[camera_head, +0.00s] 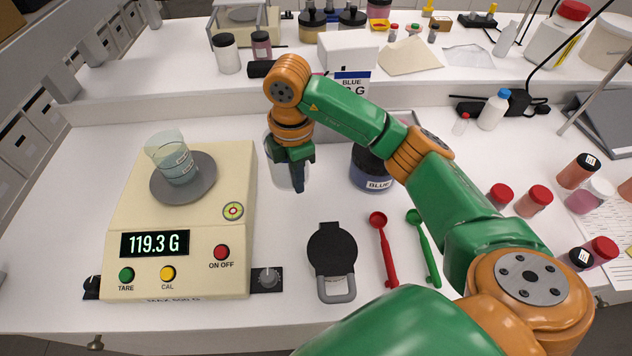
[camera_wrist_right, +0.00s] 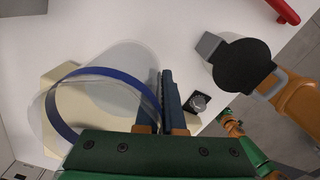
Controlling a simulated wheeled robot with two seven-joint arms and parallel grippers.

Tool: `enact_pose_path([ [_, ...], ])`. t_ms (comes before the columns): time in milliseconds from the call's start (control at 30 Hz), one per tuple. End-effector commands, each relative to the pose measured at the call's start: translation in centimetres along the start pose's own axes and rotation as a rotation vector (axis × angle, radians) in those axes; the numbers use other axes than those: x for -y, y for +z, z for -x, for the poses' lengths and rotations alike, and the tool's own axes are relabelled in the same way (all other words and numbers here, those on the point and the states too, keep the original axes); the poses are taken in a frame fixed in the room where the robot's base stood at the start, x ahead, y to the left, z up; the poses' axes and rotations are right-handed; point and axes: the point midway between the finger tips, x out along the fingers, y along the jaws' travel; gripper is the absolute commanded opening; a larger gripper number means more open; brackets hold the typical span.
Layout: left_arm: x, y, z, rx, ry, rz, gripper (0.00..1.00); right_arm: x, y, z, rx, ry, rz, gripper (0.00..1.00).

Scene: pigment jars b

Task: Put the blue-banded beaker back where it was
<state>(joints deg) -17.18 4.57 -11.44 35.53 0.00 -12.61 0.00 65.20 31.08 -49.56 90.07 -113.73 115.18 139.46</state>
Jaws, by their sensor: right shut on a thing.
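The blue-banded beaker (camera_wrist_right: 75,125) is clear, with a blue band round it in the right wrist view. In the head view its pale wall (camera_head: 277,176) shows behind my right gripper (camera_head: 298,186), left of the blue jar. The right gripper, also in the wrist view (camera_wrist_right: 165,105), is shut on the beaker's wall. Its band is hard to make out in the head view, and I cannot tell whether its base touches the table. Another clear, bluish beaker (camera_head: 178,165) stands on the scale's round grey pan (camera_head: 201,190).
The cream scale (camera_head: 190,228) reads 119.3 G. A dark-lidded BLUE jar (camera_head: 371,172) stands right of the held beaker. Bare table lies between scale and beaker.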

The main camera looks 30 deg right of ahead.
Motion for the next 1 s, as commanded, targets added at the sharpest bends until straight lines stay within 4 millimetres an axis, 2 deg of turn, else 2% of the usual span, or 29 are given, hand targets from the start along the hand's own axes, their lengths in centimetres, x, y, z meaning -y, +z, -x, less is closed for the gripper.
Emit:
enact_pose_path([
  [100, 0.0, 0.0, -0.4, 0.0, 0.0, 0.0, 0.0, -1.3, 2.3, -1.9, -0.002, -0.005, -0.004, 0.0],
  [167, 0.0, 0.0, -0.6, 0.0, 0.0, 0.0, 0.0, -1.7, 3.2, -3.1, -0.002, -0.006, -0.003, 0.0],
  [200, 0.0, 0.0, -0.1, 0.0, 0.0, 0.0, 0.0, -2.0, 3.8, -3.6, -0.001, -0.006, -0.002, 0.0],
  [467, 0.0, -0.1, 0.7, 0.0, 0.0, 0.0, 0.0, -3.3, 6.0, -6.7, 0.0, -0.003, 0.0, 0.0],
  [567, 0.0, -0.2, 2.1, 0.0, 0.0, 0.0, 0.0, -3.3, 6.1, -8.3, 0.0, -0.005, 0.003, 0.0],
  [667, 0.0, -0.2, 2.3, 0.0, 0.0, 0.0, 0.0, -3.4, 6.0, -9.7, -0.001, 0.0, 0.004, 0.0],
  [1000, 0.0, -0.1, 1.7, 0.0, 0.0, -0.001, 0.0, -3.5, 6.1, -10.4, 0.0, 0.002, 0.004, 0.0],
])
